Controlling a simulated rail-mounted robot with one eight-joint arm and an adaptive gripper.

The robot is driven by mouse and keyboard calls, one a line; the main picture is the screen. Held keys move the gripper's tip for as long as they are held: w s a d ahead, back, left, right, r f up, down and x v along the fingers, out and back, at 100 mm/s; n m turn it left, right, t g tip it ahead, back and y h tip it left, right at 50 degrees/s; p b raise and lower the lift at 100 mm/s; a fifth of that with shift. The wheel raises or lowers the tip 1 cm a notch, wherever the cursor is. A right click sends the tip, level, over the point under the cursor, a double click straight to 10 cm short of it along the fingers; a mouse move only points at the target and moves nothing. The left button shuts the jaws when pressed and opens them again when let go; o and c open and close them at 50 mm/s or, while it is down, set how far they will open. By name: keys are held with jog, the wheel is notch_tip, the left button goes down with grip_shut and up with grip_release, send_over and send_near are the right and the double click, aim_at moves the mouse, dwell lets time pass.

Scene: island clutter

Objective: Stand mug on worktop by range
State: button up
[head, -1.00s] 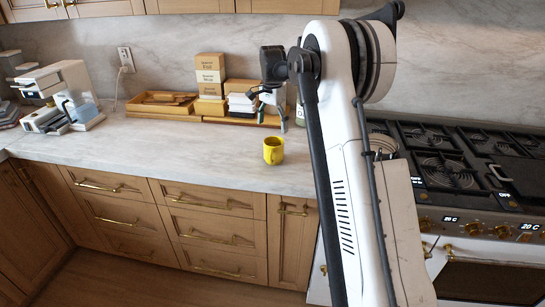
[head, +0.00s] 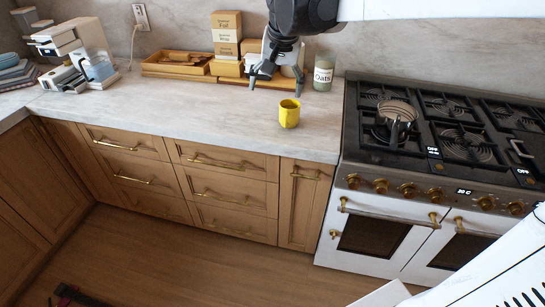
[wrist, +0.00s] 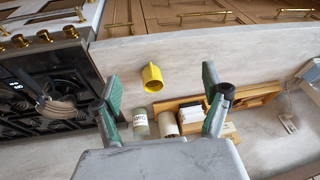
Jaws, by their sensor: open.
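A yellow mug (head: 289,113) stands upright on the pale stone worktop (head: 190,120), a short way left of the range (head: 440,150). In the wrist view the mug (wrist: 152,78) lies beyond and between my fingertips, with nothing touching it. My gripper (head: 266,84) is open and empty, in the air above the worktop behind and slightly left of the mug. In the wrist view its two green-padded fingers (wrist: 162,90) are spread wide apart.
An oats jar (head: 323,73) stands behind the mug near the range. Wooden trays (head: 178,64) and stacked boxes (head: 227,40) line the wall. A pan (head: 396,113) sits on the range. A coffee machine (head: 80,52) stands at left. The worktop left of the mug is clear.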

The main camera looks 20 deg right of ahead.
jog(key=s+a+f+n+t, duration=0.1)
jog(key=s+a+f+n, duration=0.2)
jog(key=s, duration=0.7)
jog(key=s+a+f+n+t, duration=0.2)
jog(key=s+a+f+n, duration=0.1)
jog(key=s, duration=0.8)
jog(key=shift+s+a+f+y, duration=0.15)
jog(key=shift+a+f+y, duration=0.15)
jog(key=shift+a+f, duration=0.55)
jog(key=shift+d+f, duration=0.25)
jog(key=shift+f, duration=0.05)
